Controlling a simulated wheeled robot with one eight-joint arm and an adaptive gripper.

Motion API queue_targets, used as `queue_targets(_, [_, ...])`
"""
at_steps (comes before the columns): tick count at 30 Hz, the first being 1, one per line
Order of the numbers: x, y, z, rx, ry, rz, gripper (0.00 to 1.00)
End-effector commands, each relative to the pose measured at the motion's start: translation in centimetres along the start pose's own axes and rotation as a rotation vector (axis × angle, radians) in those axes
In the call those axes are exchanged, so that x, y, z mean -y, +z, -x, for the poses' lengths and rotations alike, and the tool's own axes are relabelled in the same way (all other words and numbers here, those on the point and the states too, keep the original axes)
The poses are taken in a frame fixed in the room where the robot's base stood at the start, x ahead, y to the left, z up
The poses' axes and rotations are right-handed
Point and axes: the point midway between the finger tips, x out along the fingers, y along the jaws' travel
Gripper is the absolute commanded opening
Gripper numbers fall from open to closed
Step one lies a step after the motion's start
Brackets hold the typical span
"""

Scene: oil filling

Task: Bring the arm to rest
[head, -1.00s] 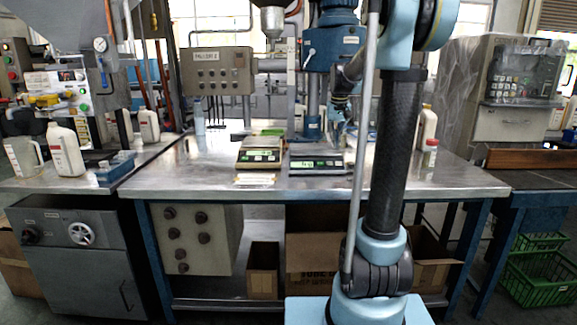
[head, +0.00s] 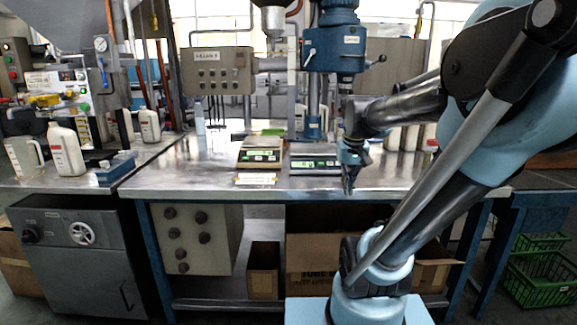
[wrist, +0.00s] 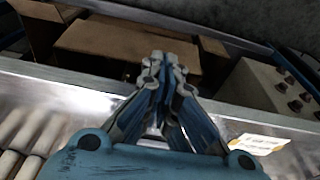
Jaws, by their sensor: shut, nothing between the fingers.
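My gripper (head: 349,188) hangs over the front part of the steel workbench (head: 215,184) in the head view, fingers pointing down. It is shut and empty. In the wrist view the blue-grey fingers (wrist: 163,85) meet at their tips, with the bench's front edge and the boxes under it behind them. My arm is bent and leans to the right in the head view, hiding the right part of the bench.
Two scales (head: 260,153) (head: 314,164) stand on the bench, left of my gripper. A drill-like blue machine (head: 335,48) stands behind. White bottles (head: 66,150) stand on the left bench. Cardboard boxes (head: 263,270) sit below. Green crates (head: 541,280) are at right.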

Motion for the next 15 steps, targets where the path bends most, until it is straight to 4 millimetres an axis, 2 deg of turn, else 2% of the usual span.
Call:
queue_targets(1, [0.0,1.7,-0.7,-0.002,0.0,0.001,0.0])
queue_targets(9, [0.1,9.1,-4.9,-0.009,0.001,0.005,0.0])
queue_targets(15, [0.1,12.8,-7.7,-0.014,0.001,0.007,0.0])
